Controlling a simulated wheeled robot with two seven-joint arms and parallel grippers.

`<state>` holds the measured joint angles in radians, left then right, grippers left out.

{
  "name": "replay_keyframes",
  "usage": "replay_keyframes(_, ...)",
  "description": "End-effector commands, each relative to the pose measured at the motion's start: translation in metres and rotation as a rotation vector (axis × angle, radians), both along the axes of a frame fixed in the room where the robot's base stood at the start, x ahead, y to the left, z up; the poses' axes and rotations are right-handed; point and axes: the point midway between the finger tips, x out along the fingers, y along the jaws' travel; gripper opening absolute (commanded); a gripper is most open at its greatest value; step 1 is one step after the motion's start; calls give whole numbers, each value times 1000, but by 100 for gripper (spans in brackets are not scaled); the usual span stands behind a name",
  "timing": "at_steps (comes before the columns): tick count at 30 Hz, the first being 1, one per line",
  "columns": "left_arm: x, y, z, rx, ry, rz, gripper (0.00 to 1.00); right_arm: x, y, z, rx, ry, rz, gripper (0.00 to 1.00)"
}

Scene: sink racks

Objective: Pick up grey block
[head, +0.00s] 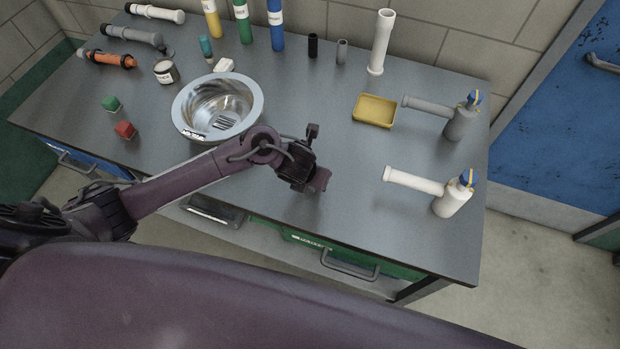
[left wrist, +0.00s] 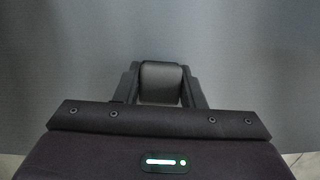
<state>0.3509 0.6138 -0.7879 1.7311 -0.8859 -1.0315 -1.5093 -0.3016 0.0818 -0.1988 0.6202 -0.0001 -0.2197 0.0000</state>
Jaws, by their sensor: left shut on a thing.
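My left gripper (left wrist: 160,88) is shut on a dark grey block (left wrist: 161,74) with rounded edges, seen between the two fingers in the left wrist view. In the head view the left arm reaches in from the left, and its hand is over the front middle of the grey table, right of the steel bowl. The held block is hidden behind the hand there. I cannot tell whether the block touches the table. My right gripper is not in view.
The steel bowl (head: 183,112) stands close to the arm. A yellow tray (head: 375,110), a grey pipe fitting (head: 458,122) and a white one (head: 452,197) are at right. The front right table (head: 400,240) is clear.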

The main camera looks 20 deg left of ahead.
Motion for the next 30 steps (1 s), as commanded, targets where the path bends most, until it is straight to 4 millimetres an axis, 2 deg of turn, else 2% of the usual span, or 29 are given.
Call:
replay_keyframes(8,0,0,2,0,0,1,13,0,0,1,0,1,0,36)
replay_keyframes(14,1,-1,18,-2,-2,-1,13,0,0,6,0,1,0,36)
replay_keyframes(17,1,-1,37,-2,-4,-2,13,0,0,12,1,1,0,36)
replay_keyframes(20,2,-1,69,-3,-6,-2,13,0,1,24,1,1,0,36)
replay_keyframes(24,2,-2,116,-3,-7,-2,13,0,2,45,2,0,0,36)
replay_keyframes(30,2,1,168,4,-7,-3,13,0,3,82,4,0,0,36)
